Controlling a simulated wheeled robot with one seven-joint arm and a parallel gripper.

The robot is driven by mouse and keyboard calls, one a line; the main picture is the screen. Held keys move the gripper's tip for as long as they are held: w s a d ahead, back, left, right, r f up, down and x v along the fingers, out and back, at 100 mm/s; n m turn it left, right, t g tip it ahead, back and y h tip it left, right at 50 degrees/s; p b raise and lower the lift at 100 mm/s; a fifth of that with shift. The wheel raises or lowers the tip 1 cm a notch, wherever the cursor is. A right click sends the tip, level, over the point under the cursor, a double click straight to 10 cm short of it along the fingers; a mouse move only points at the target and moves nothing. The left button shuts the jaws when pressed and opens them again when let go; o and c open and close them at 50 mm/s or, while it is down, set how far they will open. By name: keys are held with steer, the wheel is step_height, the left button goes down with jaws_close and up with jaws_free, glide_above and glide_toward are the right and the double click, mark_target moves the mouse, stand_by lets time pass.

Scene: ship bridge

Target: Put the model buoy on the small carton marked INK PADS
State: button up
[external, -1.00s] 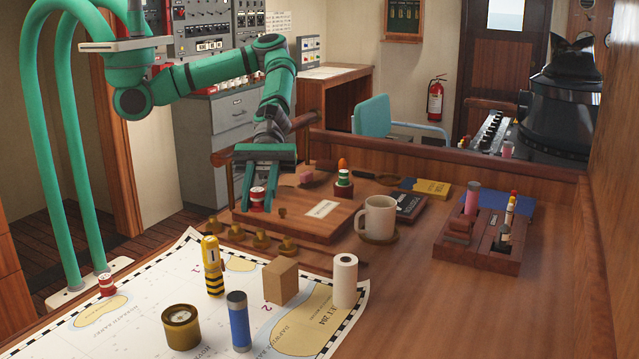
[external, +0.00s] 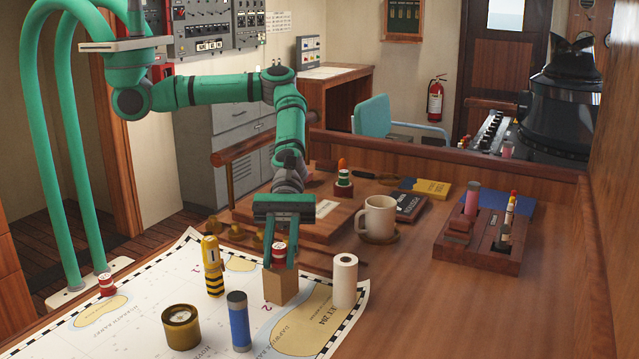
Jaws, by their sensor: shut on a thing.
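The red-and-white model buoy (external: 279,250) is between the fingers of my gripper (external: 280,259), which is shut on it. It looks upright. The small brown carton (external: 280,289) stands on the chart directly below the buoy in this view. The fingertips reach down to about its top edge. I cannot tell whether the buoy touches the carton's top or is just above it. No INK PADS marking is readable on the carton's visible sides.
A yellow-and-black striped figure (external: 212,266) stands left of the carton, a white roll (external: 344,281) right. A blue cylinder (external: 239,321) and a brass tin (external: 181,327) stand in front. A mug (external: 380,216) is behind. Another red-and-white piece (external: 106,284) is far left.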

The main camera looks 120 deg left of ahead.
steer(key=shift+f, duration=0.15)
steer(key=o, duration=1)
steer(key=shift+a+r, duration=0.15)
steer(key=shift+r, duration=0.1)
steer(key=v, duration=1.1)
steer(key=shift+s+a, duration=0.2)
steer(key=shift+a, duration=0.05)
steer(key=shift+r, duration=0.15)
